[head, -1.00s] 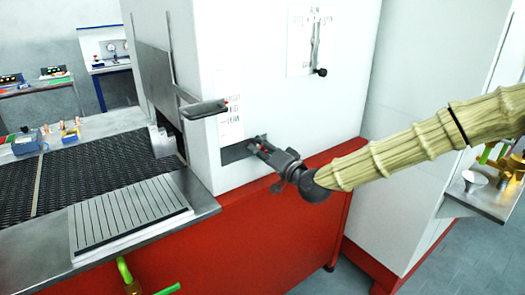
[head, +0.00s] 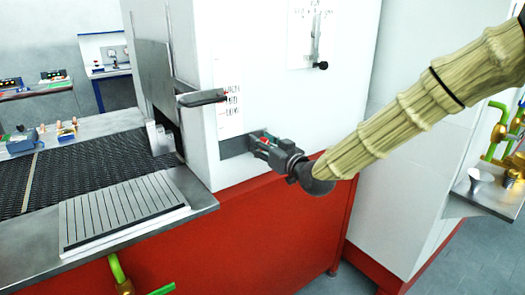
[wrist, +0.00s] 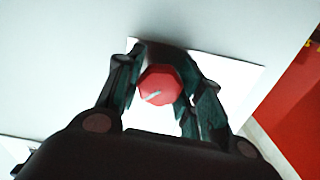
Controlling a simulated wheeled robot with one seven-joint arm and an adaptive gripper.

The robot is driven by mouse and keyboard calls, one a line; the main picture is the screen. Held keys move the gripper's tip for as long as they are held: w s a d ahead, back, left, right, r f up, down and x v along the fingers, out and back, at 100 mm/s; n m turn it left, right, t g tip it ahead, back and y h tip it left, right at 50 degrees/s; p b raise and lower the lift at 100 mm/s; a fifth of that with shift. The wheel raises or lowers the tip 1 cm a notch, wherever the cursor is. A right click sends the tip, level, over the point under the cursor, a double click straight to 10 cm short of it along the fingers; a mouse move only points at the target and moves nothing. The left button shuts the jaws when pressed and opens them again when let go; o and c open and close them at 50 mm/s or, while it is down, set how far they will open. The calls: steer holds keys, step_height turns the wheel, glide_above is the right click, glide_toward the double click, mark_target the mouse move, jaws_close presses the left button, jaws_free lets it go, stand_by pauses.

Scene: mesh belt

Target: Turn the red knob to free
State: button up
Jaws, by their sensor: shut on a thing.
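The red knob (wrist: 160,85) shows in the middle of the wrist view, many-sided, with a pale pointer mark on its face slanting from lower left to upper right. My gripper (wrist: 163,78) is shut on it, with one dark finger on each side. In the head view my gripper (head: 262,142) reaches the metal plate (head: 233,148) low on the white cabinet's front. Only a little red of the knob shows there between the fingers. A label (head: 230,108) with several lines of print is above the plate; its words are too small to read.
A metal lever (head: 203,97) sticks out above and left of the plate. A slotted scale with a black knob (head: 321,66) is higher on the cabinet (head: 260,50). The mesh belt (head: 85,168) and a ribbed tray (head: 122,208) lie left. A shelf (head: 490,195) is at right.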

steer(key=n+b, duration=0.1)
steer(key=n, duration=0.1)
steer(key=n+b, duration=0.2)
steer(key=n, duration=0.1)
steer(key=shift+f+n+b, duration=0.2)
steer(key=shift+n+b, duration=0.1)
steer(key=shift+r+n+b, duration=0.15)
steer(key=shift+n+b, duration=0.85)
steer(key=shift+n, duration=0.5)
steer(key=o, duration=1)
steer(key=shift+o, duration=0.2)
steer(key=v, duration=1.2)
